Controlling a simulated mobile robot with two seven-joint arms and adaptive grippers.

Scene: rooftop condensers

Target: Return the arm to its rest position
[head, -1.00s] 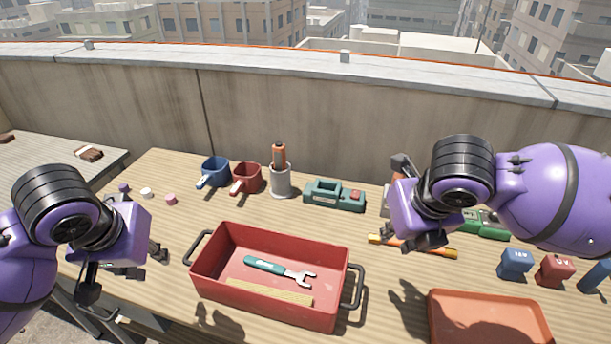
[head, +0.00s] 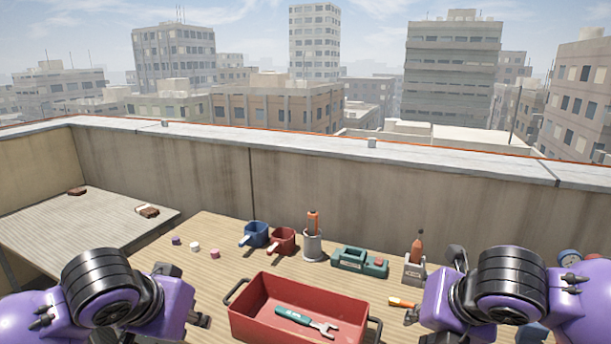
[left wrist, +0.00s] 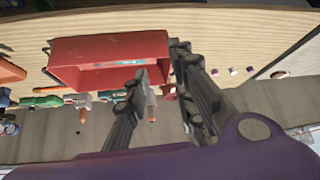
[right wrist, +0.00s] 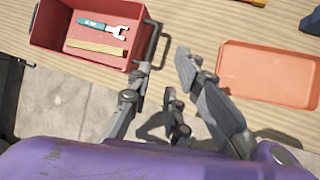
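My left gripper (head: 184,294) is at the left of the head view, above the bench beside the red toolbox. Its two fingers stand apart with nothing between them in the left wrist view (left wrist: 160,60). My right gripper (head: 434,287) is at the right of the head view, right of the red toolbox. Its fingers are also apart and empty in the right wrist view (right wrist: 163,64). The red toolbox (head: 247,325) holds a green-handled wrench (head: 307,321); a wooden strip (right wrist: 96,48) in it shows in the right wrist view.
Blue (head: 256,234) and red (head: 282,242) cups, a grey holder (head: 312,246), a green device (head: 352,259) and another holder (head: 414,271) line the bench's back. An orange tray (right wrist: 265,75) lies at right. A concrete parapet (head: 350,187) stands behind.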

